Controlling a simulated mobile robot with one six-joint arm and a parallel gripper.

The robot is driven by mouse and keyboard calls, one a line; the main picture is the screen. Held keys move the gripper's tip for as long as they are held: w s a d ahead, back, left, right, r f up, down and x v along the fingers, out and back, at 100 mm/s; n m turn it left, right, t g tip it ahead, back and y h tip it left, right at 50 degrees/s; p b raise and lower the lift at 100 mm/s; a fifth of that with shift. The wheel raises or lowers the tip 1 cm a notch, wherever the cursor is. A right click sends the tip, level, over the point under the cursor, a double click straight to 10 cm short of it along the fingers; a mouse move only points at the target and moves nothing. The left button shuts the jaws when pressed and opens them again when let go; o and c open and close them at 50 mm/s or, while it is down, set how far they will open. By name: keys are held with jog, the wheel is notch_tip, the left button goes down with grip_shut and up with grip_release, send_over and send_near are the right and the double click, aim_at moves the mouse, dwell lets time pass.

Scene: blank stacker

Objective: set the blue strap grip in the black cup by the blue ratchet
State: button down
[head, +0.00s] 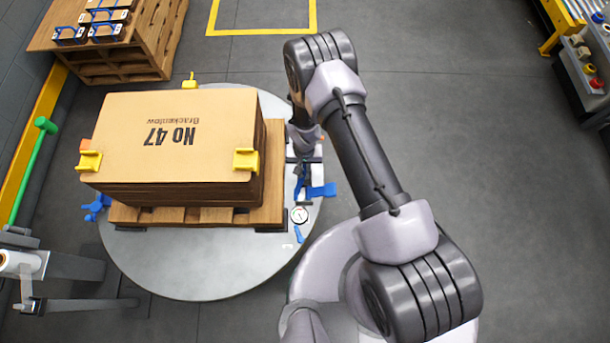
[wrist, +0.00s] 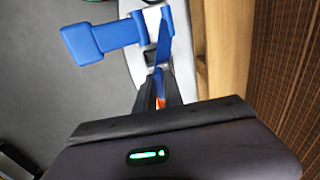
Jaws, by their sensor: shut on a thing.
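My gripper (wrist: 157,92) is shut on a narrow blue piece, the blue strap grip (wrist: 162,55), which stands up from between the dark fingers in the wrist view. The blue ratchet (wrist: 90,45), with its wide flat paddle, lies just beyond the fingers to the left. It also shows in the head view (head: 320,190), at the right edge of the round plate. A small dark part (wrist: 150,57) shows beside the strap grip; I cannot tell whether it is the black cup. In the head view my arm partly covers the fingers.
A carton stack (head: 180,140) with yellow corner pieces stands on a wooden pallet (head: 190,215) on the round grey plate (head: 190,275), close beside my gripper. A dial gauge (head: 299,214) sits near the ratchet. Another blue fitting (head: 96,207) is at the plate's left.

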aim_at(305, 173)
notch_tip(305, 173, down, 5)
jog(key=shift+f+b, duration=0.15)
jog(key=shift+b, duration=0.75)
jog(key=c, duration=1.9)
grip_release()
jog(key=shift+f, duration=0.1)
jog(key=o, duration=0.4)
jog(key=shift+o, duration=0.2)
